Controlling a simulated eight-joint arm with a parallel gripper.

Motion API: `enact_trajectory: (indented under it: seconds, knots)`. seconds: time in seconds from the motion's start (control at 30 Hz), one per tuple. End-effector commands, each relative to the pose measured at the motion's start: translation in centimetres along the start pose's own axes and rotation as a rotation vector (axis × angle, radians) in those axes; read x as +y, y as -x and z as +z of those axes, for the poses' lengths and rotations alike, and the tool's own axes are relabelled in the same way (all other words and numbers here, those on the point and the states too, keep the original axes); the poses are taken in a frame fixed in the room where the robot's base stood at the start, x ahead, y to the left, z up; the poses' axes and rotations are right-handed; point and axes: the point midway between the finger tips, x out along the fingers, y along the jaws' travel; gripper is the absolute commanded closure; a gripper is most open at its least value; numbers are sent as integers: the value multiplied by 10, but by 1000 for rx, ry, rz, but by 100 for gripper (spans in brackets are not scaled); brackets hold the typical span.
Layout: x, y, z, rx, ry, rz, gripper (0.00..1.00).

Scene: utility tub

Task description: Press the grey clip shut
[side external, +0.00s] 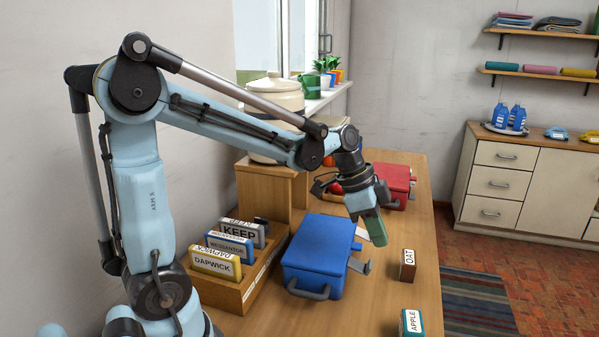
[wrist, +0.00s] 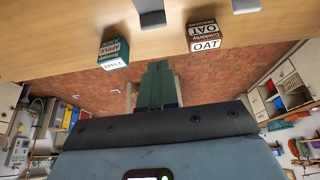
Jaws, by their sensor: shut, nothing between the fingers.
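The blue tub (side external: 318,250) stands closed on the wooden table, with a grey handle at its front. A grey clip (side external: 359,266) sticks out from its right side near the front corner. A second grey piece (side external: 357,246) shows farther back on that side, partly hidden by my gripper. My gripper (side external: 377,240) has green fingers, shut and empty, pointing down just right of the tub and apart from the front clip. In the wrist view the shut fingers (wrist: 157,86) show, with two grey clip ends (wrist: 151,12) and (wrist: 244,4) at the top edge.
An OAT box (side external: 408,266) and an APPLE box (side external: 411,323) stand to the right near the table edge. A red tub (side external: 397,184) is behind my gripper. A wooden rack (side external: 236,296) of labelled cards stands left. Table in front of the blue tub is clear.

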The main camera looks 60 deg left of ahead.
Motion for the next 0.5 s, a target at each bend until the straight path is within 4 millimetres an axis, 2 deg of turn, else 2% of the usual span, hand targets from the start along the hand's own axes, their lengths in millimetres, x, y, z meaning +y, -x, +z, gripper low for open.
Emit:
enact_trajectory:
  seconds: [0.03, 0.2, 0.5]
  knots:
    - [0, -8, 0, 0, -1, 1, 100]
    - [0, -23, 16, 1, 2, -2, 100]
    - [0, -34, 28, 1, 1, -2, 100]
